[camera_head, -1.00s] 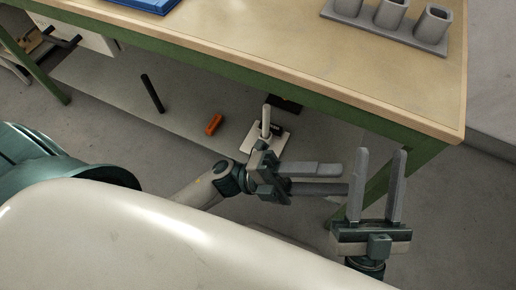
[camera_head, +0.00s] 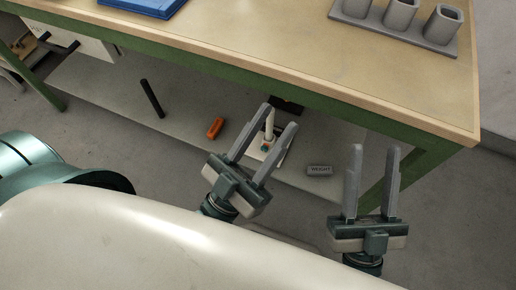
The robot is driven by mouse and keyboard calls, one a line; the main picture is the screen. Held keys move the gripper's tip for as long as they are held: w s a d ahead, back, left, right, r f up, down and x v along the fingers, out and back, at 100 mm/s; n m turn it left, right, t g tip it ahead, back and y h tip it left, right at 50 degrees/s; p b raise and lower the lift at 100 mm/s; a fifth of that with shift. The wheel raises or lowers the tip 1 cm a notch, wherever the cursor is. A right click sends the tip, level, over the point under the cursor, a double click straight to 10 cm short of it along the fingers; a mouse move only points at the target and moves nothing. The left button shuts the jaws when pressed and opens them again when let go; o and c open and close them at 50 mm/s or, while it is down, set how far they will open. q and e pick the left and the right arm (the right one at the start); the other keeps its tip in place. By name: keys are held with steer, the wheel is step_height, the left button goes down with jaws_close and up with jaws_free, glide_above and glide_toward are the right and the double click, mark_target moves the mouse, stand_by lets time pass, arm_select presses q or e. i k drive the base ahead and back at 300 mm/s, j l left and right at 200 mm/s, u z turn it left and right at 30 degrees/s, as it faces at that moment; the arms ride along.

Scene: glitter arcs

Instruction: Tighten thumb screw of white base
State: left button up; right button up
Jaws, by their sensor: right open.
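The white base (camera_head: 270,124), a pale plate with an upright white post, stands on the shelf under the workbench. My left gripper (camera_head: 280,114) is open, its two fingers pointing up and overlapping the base in the picture. The post shows between the fingers; I cannot tell whether they touch it. A small coloured detail shows low on the base, but I cannot make out the thumb screw. My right gripper (camera_head: 374,150) is open and empty, to the right of the base, fingers pointing up.
The workbench top (camera_head: 300,45) with its green frame overhangs the shelf. On the shelf are an orange object (camera_head: 215,128), a black rod (camera_head: 152,98) and a grey labelled block (camera_head: 319,170). Grey holders (camera_head: 400,14) and a blue tray (camera_head: 148,5) are on top.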

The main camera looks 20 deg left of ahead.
mark_target(264, 148)
steer(key=k, duration=0.65)
steer(key=u, duration=2.3)
steer(key=k+l, duration=0.2)
steer(key=l, duration=0.2)
steer(key=k+l, duration=0.25)
steer(key=l, duration=0.2)
steer(key=k+l, duration=0.2)
steer(key=l, duration=0.2)
steer(key=k+l, duration=0.25)
steer(key=l, duration=0.2)
steer(key=k+l, duration=0.2)
steer(key=l, duration=0.2)
steer(key=k+l, duration=0.25)
steer(key=l, duration=0.15)
steer(key=k+l, duration=0.2)
steer(key=l, duration=0.25)
steer(key=k+l, duration=0.25)
steer(key=l, duration=0.15)
